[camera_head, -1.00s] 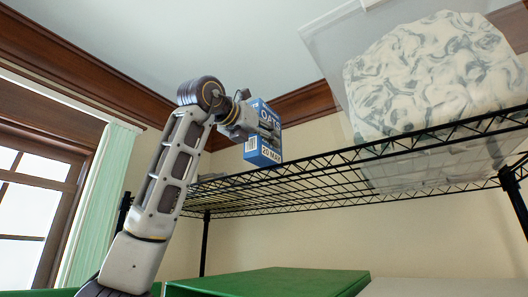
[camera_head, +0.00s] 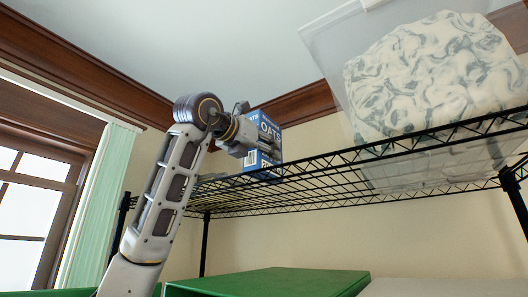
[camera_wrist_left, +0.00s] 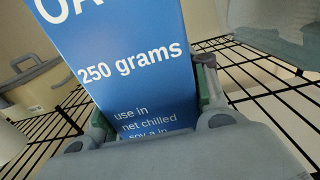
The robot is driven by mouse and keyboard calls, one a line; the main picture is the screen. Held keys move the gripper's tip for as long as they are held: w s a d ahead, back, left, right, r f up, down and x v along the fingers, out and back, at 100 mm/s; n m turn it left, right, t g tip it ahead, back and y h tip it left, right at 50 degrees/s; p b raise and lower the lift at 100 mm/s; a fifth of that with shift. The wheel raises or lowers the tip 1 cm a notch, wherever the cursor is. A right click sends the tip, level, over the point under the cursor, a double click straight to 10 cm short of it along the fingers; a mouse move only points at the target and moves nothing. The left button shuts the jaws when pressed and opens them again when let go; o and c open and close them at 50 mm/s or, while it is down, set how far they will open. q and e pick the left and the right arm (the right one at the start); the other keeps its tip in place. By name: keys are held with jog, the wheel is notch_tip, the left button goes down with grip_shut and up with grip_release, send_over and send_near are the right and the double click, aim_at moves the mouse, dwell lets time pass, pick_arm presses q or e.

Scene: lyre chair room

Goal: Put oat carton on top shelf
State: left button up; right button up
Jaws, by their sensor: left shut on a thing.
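The oat carton (camera_head: 265,128) is a blue and white box with "OATS" on it, upright at the left part of the black wire top shelf (camera_head: 310,188). My left gripper (camera_head: 258,142) is shut on it from the left side. The carton's lower end is partly behind the shelf's front rim; I cannot tell whether it touches the wires. In the left wrist view the carton (camera_wrist_left: 130,60) stands between the fingers (camera_wrist_left: 150,112), with shelf wires below. My right gripper is not in view.
A clear bin (camera_head: 352,120) with a marbled white-grey bundle (camera_head: 435,75) fills the shelf's right part. A pot (camera_wrist_left: 38,88) with a lid shows at the left of the wrist view. A green box (camera_head: 270,282) lies below. The shelf's middle looks clear.

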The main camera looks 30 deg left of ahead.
pick_arm(q)
jog(key=shift+f, duration=0.15)
jog(key=o, duration=1.2)
jog(key=shift+r, duration=0.25)
jog(key=shift+s+f, duration=0.1)
jog(key=shift+s, duration=0.3)
jog(key=shift+s+a+b, duration=0.15)
jog(key=shift+s+b, duration=0.45)
jog(key=shift+s, duration=1.3)
jog(key=shift+s+a+b, duration=0.15)
jog(key=shift+s+b, duration=0.45)
jog(key=shift+s, duration=1.25)
jog(key=shift+s+a+b, duration=0.15)
jog(key=shift+s+b, duration=0.45)
jog(key=shift+s, duration=1.3)
